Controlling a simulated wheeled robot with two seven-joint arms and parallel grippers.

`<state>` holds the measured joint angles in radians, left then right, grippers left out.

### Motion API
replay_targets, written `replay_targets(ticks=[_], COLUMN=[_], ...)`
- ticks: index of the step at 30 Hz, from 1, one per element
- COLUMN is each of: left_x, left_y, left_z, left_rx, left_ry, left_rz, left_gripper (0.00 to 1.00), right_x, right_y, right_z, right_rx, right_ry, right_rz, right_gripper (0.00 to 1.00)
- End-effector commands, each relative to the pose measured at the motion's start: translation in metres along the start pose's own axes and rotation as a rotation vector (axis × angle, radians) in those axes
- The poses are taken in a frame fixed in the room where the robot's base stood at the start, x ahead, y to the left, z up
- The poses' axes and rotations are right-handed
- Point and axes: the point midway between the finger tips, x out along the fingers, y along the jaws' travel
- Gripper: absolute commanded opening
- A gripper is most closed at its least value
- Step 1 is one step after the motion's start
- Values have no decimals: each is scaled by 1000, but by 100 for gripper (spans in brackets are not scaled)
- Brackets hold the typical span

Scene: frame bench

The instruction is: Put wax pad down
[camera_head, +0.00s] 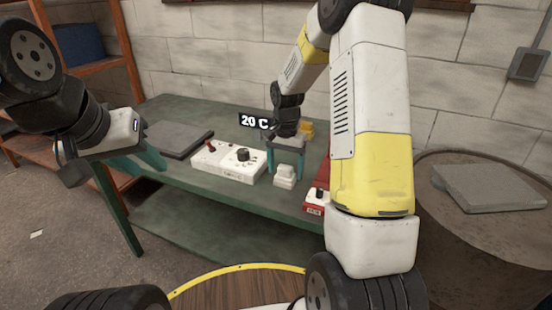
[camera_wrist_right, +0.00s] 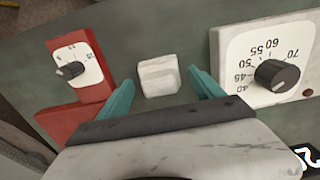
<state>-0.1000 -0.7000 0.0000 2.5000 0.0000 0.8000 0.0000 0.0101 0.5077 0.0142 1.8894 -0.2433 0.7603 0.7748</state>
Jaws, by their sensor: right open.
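A small white block, which looks like the wax pad (camera_head: 285,181), rests on the green bench (camera_head: 225,195) near its front edge. In the right wrist view the wax pad (camera_wrist_right: 158,76) lies just beyond and between the two teal fingers. My right gripper (camera_head: 285,172) is open above and around the pad's sides, with gaps visible on both sides in the right wrist view (camera_wrist_right: 160,87). My left gripper (camera_head: 148,158) hangs at the bench's left end, away from the pad; its finger gap is not clear.
A white control box (camera_head: 215,165) with a dial stands left of the pad. A red box (camera_head: 314,208) with a dial stands right, partly hidden by my arm. A dark grey slab (camera_head: 178,139) lies at the back left. A yellow object (camera_head: 306,129) is behind my right gripper.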

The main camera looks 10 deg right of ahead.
Motion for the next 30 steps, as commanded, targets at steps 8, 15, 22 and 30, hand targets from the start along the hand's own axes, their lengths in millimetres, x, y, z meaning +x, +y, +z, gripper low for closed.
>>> replay_targets(ticks=[8,15,22,30], left_x=[0,0,0,0], left_y=[0,0,0,0], left_z=[0,0,0,0], left_rx=[0,0,0,0], left_ry=[0,0,0,0], left_rz=[0,0,0,0], left_gripper=[36,36,36,36], right_x=[-24,-77,-113,-149], right_y=[-1,-1,0,9], right_z=[-1,-1,-1,17], right_rx=[1,0,1,-54], right_ry=[4,5,3,34], right_rz=[-3,-3,-2,-43], right_gripper=[77,77,77,77])
